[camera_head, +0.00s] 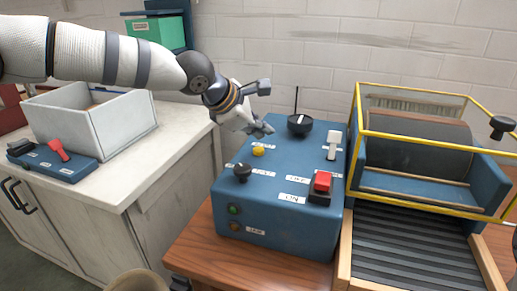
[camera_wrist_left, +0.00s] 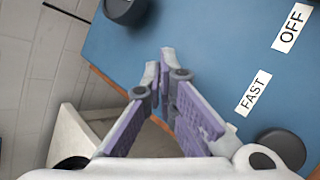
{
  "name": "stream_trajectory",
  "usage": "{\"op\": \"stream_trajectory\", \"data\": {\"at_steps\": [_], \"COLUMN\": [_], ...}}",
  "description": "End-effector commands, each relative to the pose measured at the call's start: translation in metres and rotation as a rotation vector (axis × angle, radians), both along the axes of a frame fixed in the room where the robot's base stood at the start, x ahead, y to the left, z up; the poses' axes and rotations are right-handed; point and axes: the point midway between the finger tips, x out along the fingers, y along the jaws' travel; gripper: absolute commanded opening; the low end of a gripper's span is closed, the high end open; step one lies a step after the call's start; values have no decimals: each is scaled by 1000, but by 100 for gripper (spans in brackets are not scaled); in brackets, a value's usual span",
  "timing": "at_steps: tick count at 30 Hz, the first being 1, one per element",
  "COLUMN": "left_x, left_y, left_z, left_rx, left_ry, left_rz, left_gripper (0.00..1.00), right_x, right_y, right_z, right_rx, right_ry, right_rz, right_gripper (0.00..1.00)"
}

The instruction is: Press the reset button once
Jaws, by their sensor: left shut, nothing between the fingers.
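The blue control box (camera_head: 285,225) stands on the wooden table, with several labelled controls on its top. A small round yellow button (camera_head: 258,151) sits near its back left; its label is too small to read, so I cannot tell whether it is the reset button. My left gripper (camera_head: 263,129) is shut and empty, above the back left of the box, just behind the yellow button and apart from it. In the left wrist view the fingertips (camera_wrist_left: 160,68) are together over the blue top, and no yellow button shows. My right gripper is not in view.
On the box are a black knob (camera_head: 242,171), a black dial (camera_head: 300,124), a white lever (camera_head: 333,146) and a red switch (camera_head: 322,182). A yellow-framed drum machine (camera_head: 420,145) stands close on the right. A white bin (camera_head: 100,130) is on the left counter.

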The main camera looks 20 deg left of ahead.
Motion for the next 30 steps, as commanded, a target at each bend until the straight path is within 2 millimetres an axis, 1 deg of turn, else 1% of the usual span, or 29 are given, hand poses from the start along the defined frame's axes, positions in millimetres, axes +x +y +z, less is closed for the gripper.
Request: {"op": "stream_trajectory", "data": {"at_steps": [1, 3, 10, 30], "left_x": [0, 0, 0, 0], "left_y": [0, 0, 0, 0], "left_z": [8, 15, 35, 37], "left_rx": [0, -3, -1, 0], "left_ry": [-5, -3, -3, -1], "left_rz": [0, 1, 1, -1], "left_gripper": [0, 0, 0, 0], "right_x": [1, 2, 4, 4], "right_y": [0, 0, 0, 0], "right_z": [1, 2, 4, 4], "right_rx": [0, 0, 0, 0], "right_ry": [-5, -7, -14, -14], "right_rz": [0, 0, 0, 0], "right_gripper": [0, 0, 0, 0]}}
